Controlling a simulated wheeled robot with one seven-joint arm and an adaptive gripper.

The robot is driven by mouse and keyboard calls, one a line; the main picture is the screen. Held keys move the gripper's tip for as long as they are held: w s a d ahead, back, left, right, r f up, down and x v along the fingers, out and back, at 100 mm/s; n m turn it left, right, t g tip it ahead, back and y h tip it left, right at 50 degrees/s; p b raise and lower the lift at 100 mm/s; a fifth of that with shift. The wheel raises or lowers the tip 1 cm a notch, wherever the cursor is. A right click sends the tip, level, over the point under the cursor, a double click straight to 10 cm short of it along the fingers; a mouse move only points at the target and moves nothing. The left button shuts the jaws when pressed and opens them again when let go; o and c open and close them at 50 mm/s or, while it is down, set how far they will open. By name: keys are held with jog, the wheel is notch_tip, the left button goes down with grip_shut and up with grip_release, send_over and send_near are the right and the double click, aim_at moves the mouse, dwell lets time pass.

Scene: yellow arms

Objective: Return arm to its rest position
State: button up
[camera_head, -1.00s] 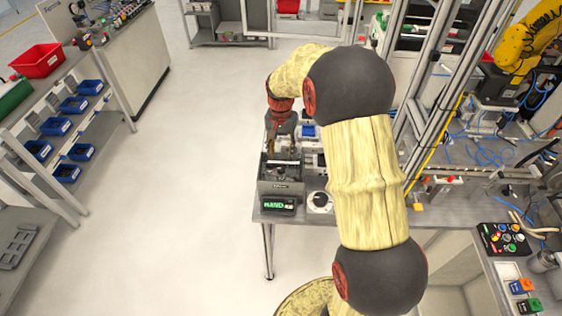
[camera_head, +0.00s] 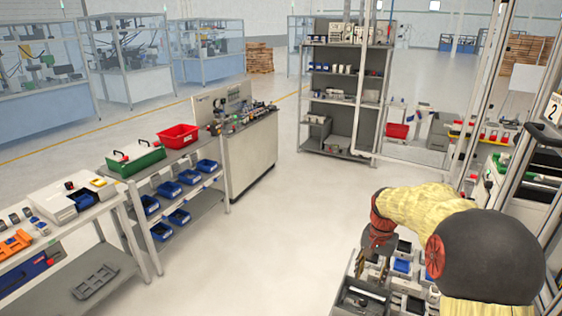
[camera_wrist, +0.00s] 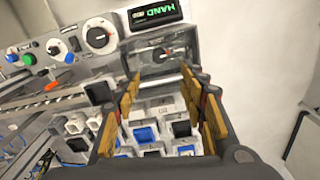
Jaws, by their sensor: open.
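My arm (camera_head: 490,255), with a cream-yellow cover and a dark round joint, reaches in from the lower right of the head view. My gripper (camera_head: 378,268) hangs from its red and grey wrist, pointing down above a grey bin and trays on the workstation. In the wrist view my gripper (camera_wrist: 162,108) has its yellow-brown fingers spread wide with nothing held between them. Between and beyond the fingers lie white compartments with blue and black pieces (camera_wrist: 145,134). The lower part of the arm is out of view.
The grey bin (camera_head: 362,300) is close under the gripper. The wrist view shows a HAND display (camera_wrist: 155,13) and a dial (camera_wrist: 100,37). A metal frame rises at right. A shelf rack with blue bins (camera_head: 163,232) stands left; the floor (camera_head: 265,235) between is clear.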

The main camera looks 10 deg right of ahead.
jog(key=s+a+r+n+t+b, duration=0.2)
jog(key=s+a+n+b, duration=0.2)
jog(key=s, duration=0.9)
jog(key=s+a+r+n+t+b, duration=0.2)
jog(key=s+a+n+b, duration=0.3)
jog(key=s+a, duration=0.7)
jog(key=s+t+b, duration=0.1)
jog(key=s+b, duration=0.1)
jog(key=shift+s+a+r+t+b, duration=0.25)
jog(key=shift+a+r+t+b, duration=0.05)
jog(key=shift+r+b, duration=0.1)
